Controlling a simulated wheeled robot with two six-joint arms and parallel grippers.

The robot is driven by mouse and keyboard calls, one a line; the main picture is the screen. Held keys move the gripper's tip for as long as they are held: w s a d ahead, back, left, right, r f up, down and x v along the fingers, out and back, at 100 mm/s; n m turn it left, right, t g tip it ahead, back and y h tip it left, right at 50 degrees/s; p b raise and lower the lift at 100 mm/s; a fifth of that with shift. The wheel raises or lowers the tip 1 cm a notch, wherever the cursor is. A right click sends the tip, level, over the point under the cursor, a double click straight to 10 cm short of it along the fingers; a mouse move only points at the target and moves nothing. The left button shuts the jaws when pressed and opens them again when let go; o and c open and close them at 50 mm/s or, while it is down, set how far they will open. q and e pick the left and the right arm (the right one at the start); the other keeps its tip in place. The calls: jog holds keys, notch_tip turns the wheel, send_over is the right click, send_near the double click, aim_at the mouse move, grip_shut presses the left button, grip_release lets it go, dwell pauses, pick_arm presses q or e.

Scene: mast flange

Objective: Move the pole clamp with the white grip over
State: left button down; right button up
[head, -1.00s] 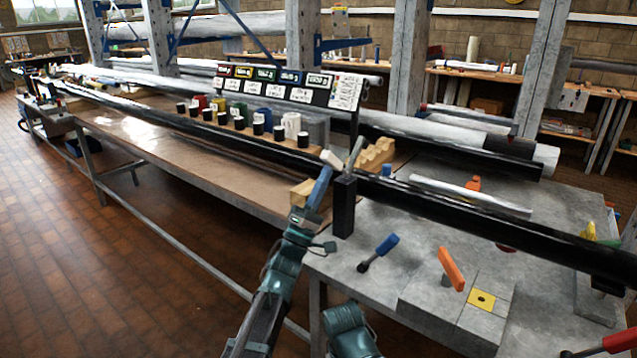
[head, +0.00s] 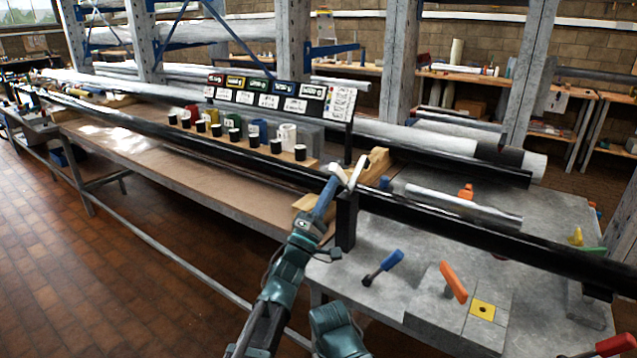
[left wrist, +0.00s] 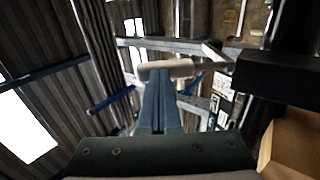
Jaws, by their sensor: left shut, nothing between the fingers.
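The pole clamp (head: 346,222) is a black upright block on the long black pole (head: 460,215), at the near left corner of the grey bench. Its white grip (head: 335,167) is at the top. In the left wrist view the white grip (left wrist: 168,69) lies crosswise at my fingertips, and a metal rod joins it to the dark clamp block (left wrist: 285,75). My left gripper (head: 327,184) is shut and empty, with its tips at the white grip; it also shows in the left wrist view (left wrist: 160,88). I cannot tell whether they touch. My right gripper is out of view.
A blue-handled lever (head: 382,267), an orange handle (head: 453,282) and a yellow plate (head: 482,310) are on the grey bench (head: 400,310). A wooden block (head: 374,165) stands close behind the clamp. Several capped coloured containers (head: 235,128) stand in a row further left.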

pick_arm(q)
jog(key=r+p, duration=0.1)
jog(key=r+g+p, duration=0.1)
jog(key=p, duration=0.1)
jog(key=d+y+p, duration=0.1)
jog(key=shift+w+r+g+p, duration=0.3)
jog(key=shift+w+r, duration=0.1)
jog(key=shift+w, duration=0.25)
jog(key=shift+p+x, duration=1.1)
jog(key=shift+x, duration=0.9)
jog(key=shift+r, duration=0.1)
jog(key=shift+s, duration=0.1)
